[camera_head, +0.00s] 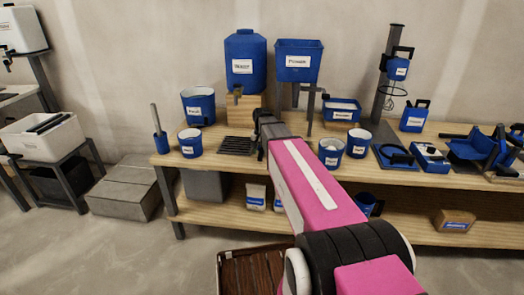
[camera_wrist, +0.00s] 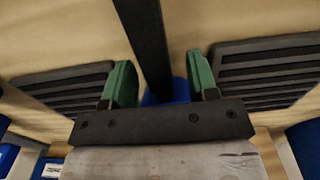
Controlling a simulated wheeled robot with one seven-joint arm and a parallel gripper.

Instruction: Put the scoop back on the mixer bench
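My gripper (camera_head: 263,118) is over the back of the wooden bench (camera_head: 230,172), below the blue hoppers. In the wrist view its two green finger pads (camera_wrist: 162,85) stand apart with a gap between them. A dark bar (camera_wrist: 143,35) runs down into this gap, and a bit of blue (camera_wrist: 160,98) shows at its lower end. I cannot tell whether these are part of the scoop. No scoop shows clearly in the head view; my arm hides part of the bench.
A black slatted rack (camera_head: 236,146) lies left of my gripper; slatted racks show on both sides in the wrist view (camera_wrist: 60,90). Blue buckets (camera_head: 190,143) stand at the left, others (camera_head: 331,150) at the right. A hopper (camera_head: 298,62) on a dark stand rises close behind.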

